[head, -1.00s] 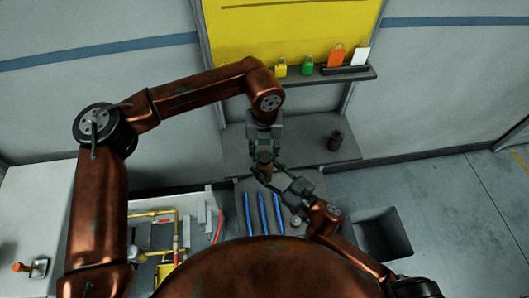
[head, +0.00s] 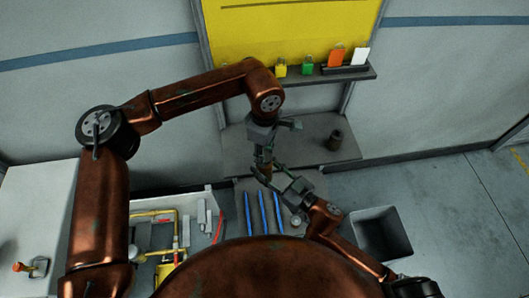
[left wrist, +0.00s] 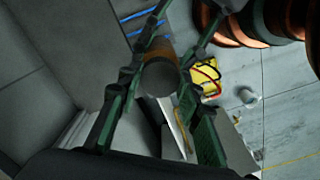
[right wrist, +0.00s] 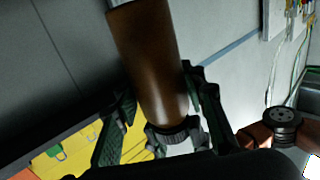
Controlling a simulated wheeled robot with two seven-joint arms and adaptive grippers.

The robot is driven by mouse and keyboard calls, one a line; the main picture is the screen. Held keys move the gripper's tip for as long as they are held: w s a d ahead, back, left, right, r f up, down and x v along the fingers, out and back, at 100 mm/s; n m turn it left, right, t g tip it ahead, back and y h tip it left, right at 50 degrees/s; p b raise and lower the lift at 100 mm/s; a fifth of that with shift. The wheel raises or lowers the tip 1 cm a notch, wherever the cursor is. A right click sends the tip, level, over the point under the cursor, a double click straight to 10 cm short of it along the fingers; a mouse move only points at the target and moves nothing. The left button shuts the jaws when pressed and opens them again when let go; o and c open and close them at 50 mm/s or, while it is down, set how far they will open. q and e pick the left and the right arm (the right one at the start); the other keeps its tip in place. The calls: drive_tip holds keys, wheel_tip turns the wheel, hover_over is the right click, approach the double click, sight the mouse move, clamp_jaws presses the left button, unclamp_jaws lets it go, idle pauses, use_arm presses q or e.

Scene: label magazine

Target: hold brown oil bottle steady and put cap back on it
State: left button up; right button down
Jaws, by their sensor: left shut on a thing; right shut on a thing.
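The brown oil bottle (right wrist: 150,65) fills the middle of the right wrist view, between the fingers of my right gripper (right wrist: 162,115). In the head view my right gripper (head: 270,177) reaches in from the lower right and is shut on the bottle. A dark ribbed cap (right wrist: 172,136) sits against one end of the bottle; I cannot tell how tightly. My left gripper (head: 262,145) is above the bottle and shut on the cap. In the left wrist view the cap's grey round top (left wrist: 160,78) lies between my left gripper's fingers (left wrist: 158,85), with brown bottle beyond it.
A dark round container (head: 334,140) stands on the grey shelf at the right. Blue strips (head: 263,213) lie on the surface below the grippers. A dark open bin (head: 380,235) stands at the lower right. Several padlocks and tags line the yellow board's ledge (head: 320,76).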

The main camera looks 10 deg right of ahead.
use_arm(q)
drive_tip(key=m, duration=0.6)
drive_tip(key=o, duration=1.3)
drive_tip(key=shift+r, duration=2.25)
drive_tip(key=shift+c, duration=0.4)
